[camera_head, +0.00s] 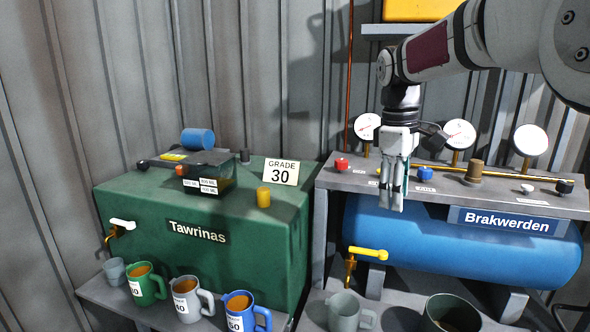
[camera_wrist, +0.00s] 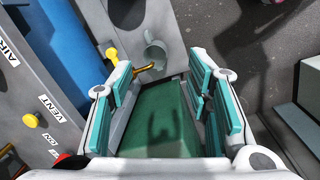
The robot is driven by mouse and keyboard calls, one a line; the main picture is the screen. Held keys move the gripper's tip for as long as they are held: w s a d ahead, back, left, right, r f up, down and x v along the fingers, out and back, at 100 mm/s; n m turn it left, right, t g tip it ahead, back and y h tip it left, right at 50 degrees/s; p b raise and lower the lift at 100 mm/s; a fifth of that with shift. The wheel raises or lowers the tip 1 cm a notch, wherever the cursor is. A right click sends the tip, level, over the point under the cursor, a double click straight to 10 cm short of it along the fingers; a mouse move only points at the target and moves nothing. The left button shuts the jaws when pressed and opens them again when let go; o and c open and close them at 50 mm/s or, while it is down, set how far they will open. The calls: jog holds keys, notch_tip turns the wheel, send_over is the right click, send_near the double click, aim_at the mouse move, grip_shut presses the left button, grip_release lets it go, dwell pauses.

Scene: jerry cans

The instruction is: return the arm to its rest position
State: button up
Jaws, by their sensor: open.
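My gripper (camera_head: 393,190) hangs from my arm at the upper right of the head view, fingers pointing down. It is in front of the grey shelf (camera_head: 330,178) above the blue Brakwerden tank (camera_head: 440,245). In the wrist view my gripper (camera_wrist: 160,82) has its two teal-padded fingers spread apart with nothing held between them. Beyond the fingers there, a grey mug (camera_wrist: 153,56) and a yellow valve handle (camera_wrist: 112,55) show, with a green surface (camera_wrist: 160,120) between the fingers.
Gauges (camera_head: 530,140), a red knob (camera_head: 341,164) and a blue knob (camera_head: 425,173) sit close around my gripper. A grey mug (camera_head: 344,312) stands below the yellow tap (camera_head: 368,253).

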jog(key=s+r+m, duration=0.2)
jog(key=s+m, duration=0.3)
jog(key=s, duration=1.7)
jog(key=s+a+f+m+y, duration=0.1)
jog(key=s+f+m, duration=0.3)
jog(key=s, duration=0.5)
jog(key=s+f+m, duration=0.1)
jog(key=s+f, duration=0.4)
jog(key=s, duration=0.4)
notch_tip(320, 180, up, 22)
jog(key=t+p, duration=0.4)
jog(key=p, duration=1.6)
jog(key=shift+w+a, duration=0.2)
jog(key=shift+d, duration=0.1)
